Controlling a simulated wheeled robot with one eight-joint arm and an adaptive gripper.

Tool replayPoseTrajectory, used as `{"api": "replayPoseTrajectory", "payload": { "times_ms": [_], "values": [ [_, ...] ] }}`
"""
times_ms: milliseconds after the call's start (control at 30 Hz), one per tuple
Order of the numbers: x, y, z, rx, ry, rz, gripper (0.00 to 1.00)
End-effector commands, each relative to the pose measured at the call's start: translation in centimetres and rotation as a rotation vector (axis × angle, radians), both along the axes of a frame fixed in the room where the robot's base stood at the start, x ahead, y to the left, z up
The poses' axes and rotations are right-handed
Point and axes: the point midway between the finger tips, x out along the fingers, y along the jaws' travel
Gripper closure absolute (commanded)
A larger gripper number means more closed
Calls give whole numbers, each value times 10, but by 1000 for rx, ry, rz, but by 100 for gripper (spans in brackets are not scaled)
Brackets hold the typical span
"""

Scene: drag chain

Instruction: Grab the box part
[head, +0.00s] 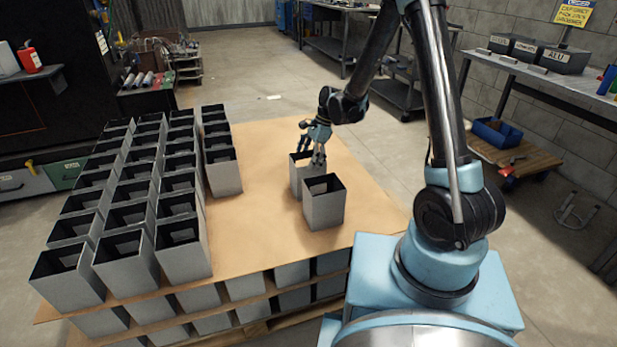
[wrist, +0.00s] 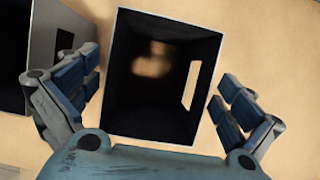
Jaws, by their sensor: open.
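The box part below my gripper is a grey, open-topped square box (head: 300,184) with a dark inside, standing upright on the brown sheet. In the wrist view its dark opening (wrist: 160,70) lies between my two fingers, with a slot in its right wall. My gripper (head: 310,150) is open, with fingers spread to the left and right of this box; a gap shows on each side. A second box part (head: 323,208) stands close in front of it in the head view, hiding part of it. In the wrist view, a neighbouring box (wrist: 35,50) shows at the left edge.
Rows of similar boxes (head: 130,200) fill the left of the brown sheet (head: 262,235), with more boxes in a layer below. The sheet is bare between those rows and the two separate boxes. A workbench (head: 545,75) stands along the right wall.

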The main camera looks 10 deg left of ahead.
Motion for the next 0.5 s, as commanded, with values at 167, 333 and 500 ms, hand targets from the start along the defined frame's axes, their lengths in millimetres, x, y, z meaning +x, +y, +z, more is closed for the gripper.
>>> {"api": "replayPoseTrajectory", "payload": {
  "times_ms": [167,333,500],
  "values": [
    [0,0,0,0,0,0,0],
    [0,0,-2,0,0,0,0],
    [0,0,-4,0,0,0,0]
  ]
}}
